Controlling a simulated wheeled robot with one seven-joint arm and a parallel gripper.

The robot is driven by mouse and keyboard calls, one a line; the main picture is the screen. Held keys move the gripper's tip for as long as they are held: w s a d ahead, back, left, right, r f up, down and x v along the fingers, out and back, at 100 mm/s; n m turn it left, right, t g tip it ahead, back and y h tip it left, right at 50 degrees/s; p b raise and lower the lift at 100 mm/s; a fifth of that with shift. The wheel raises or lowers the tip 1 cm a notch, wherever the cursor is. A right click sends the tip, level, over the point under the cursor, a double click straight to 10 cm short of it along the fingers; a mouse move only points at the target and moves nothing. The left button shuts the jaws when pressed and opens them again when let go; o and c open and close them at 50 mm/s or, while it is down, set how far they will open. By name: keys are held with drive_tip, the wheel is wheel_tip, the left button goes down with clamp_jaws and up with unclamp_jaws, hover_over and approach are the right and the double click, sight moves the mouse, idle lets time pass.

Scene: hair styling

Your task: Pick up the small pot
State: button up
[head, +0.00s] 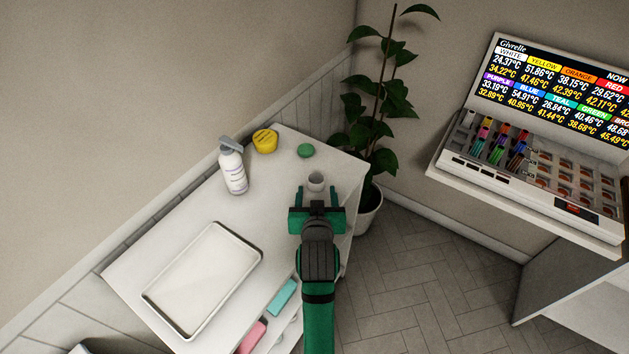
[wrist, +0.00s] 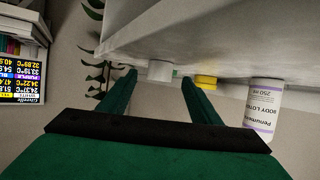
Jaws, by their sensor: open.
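The small pot (head: 316,181), a small pale grey cup, stands upright on the white cabinet top near its right edge. My gripper (head: 316,191) is open, with its two green fingers pointing at the pot from the near side. In the wrist view, which is turned upside down, the pot (wrist: 160,71) shows in the gap between the fingertips (wrist: 159,78). In the head view the fingertips lie to either side of the pot's lower part. Contact is not visible, and I cannot tell how far the fingers reach around it.
A green round item (head: 306,150), a yellow tub (head: 265,141) and a white lotion bottle (head: 232,168) stand behind and left on the cabinet top (head: 277,205). A tray (head: 203,279) lies front left. A plant (head: 380,110) stands beyond the right edge. A display stand (head: 540,150) is farther right.

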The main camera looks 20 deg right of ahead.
sight(316, 185)
drive_tip(key=shift+r+x, duration=0.15)
drive_tip(key=shift+x, duration=1.45)
drive_tip(key=shift+r+x, duration=0.1)
drive_tip(key=shift+x, duration=1.45)
drive_tip(key=shift+w, duration=0.1)
drive_tip(key=c, duration=1.1)
